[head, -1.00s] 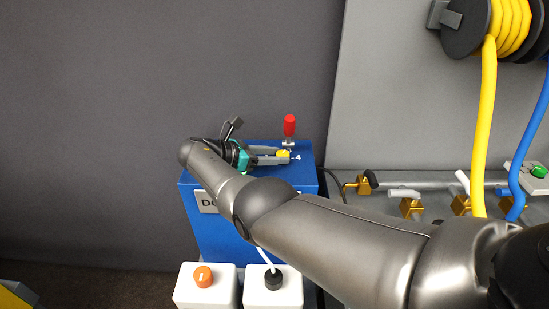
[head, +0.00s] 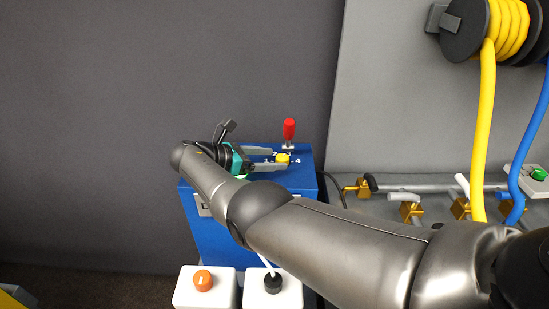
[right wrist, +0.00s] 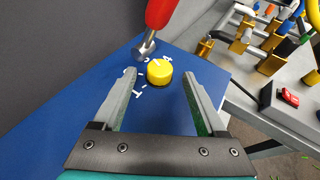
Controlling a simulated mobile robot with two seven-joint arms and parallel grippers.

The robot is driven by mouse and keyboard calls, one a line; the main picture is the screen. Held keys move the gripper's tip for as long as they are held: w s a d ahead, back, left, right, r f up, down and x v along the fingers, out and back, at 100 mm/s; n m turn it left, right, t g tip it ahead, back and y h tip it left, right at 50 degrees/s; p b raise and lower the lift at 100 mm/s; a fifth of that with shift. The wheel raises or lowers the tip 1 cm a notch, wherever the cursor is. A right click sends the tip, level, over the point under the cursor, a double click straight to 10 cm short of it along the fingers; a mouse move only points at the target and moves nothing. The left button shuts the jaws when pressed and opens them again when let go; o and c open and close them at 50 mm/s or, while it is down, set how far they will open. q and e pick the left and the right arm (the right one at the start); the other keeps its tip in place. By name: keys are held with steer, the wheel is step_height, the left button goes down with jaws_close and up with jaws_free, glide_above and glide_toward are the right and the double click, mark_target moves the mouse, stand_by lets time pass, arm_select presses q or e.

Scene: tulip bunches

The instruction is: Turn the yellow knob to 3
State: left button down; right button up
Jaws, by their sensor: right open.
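The yellow knob (head: 282,159) sits on top of the blue box (head: 228,231), with white numerals around it. In the right wrist view the knob (right wrist: 160,73) carries a short white mark on its upper side, toward the numerals at the top. I cannot tell exactly which numeral it points at. My right gripper (head: 271,159) is open, with one finger to each side of the knob. In the right wrist view gaps show between the knob and both fingers. My left gripper is not in view.
A red-handled lever (head: 289,130) stands just behind the knob. White boxes with an orange knob (head: 203,281) and a black knob (head: 273,282) are in front. Brass valves (head: 411,210) and pipes are at right, below hanging yellow (head: 484,130) and blue hoses (head: 533,130).

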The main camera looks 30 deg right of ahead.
steer(key=v, duration=0.6)
steer(key=shift+a+r+b, duration=0.15)
steer(key=shift+a+b, duration=0.1)
steer(key=shift+b, duration=0.1)
steer(key=b+v, duration=0.2)
steer(key=v, duration=0.3)
steer(key=shift+b, duration=0.35)
steer(key=shift+a+r+b, duration=0.15)
steer(key=shift+a+b, duration=0.35)
steer(key=shift+a, duration=0.05)
steer(key=shift+a+r, duration=0.3)
steer(key=shift+a, duration=0.05)
